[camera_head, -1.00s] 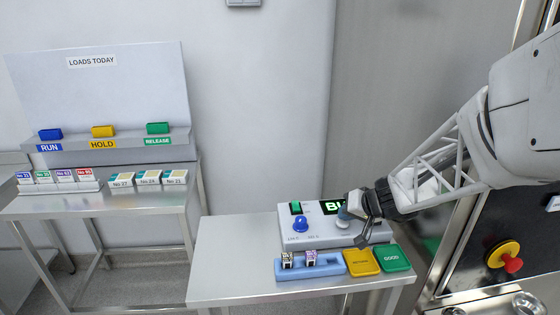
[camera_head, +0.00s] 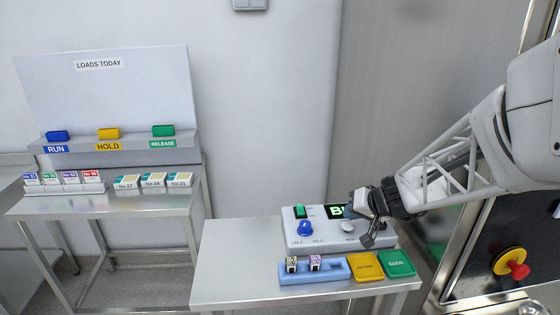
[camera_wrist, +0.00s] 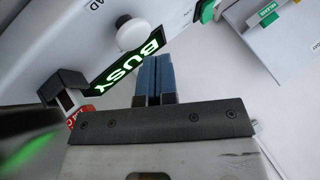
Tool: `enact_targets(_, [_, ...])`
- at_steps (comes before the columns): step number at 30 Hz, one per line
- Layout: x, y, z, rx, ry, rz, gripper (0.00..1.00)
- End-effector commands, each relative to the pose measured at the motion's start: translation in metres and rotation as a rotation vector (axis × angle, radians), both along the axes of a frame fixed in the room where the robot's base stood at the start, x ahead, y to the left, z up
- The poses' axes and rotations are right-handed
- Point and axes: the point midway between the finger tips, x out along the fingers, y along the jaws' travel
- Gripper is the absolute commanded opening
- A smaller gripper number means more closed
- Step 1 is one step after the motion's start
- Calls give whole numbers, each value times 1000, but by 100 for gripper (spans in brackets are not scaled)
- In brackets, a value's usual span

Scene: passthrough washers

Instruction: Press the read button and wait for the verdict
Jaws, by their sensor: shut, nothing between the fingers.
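The reader (camera_head: 325,240) is a pale box on the small steel table, with a blue knob (camera_head: 305,228), a green switch (camera_head: 301,211) and a dark display (camera_head: 336,211). The display reads BUSY in green letters in the wrist view (camera_wrist: 128,65); in the head view my gripper covers part of it. A round, pale button (camera_head: 347,226) sits on the reader's right side and shows as a white knob-like disc in the wrist view (camera_wrist: 130,34). My gripper (camera_head: 368,238) is shut and empty, beside the button; its blue fingertips (camera_wrist: 153,60) appear apart from it.
A blue rack (camera_head: 315,272) holding two small marked pieces lies before the reader, next to a yellow tray (camera_head: 365,268) and a green GOOD tray (camera_head: 398,263). A red knob on yellow (camera_head: 510,263) is at right. A shelf (camera_head: 110,148) with RUN, HOLD and RELEASE blocks is at left.

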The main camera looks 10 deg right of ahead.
Motion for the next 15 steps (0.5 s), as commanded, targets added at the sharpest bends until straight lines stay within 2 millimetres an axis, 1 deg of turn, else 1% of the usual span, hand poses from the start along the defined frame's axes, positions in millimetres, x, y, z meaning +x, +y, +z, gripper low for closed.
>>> enact_targets(10, [0,0,1,0,0,0,0])
enact_targets(15, [0,0,6,0,0,0,0])
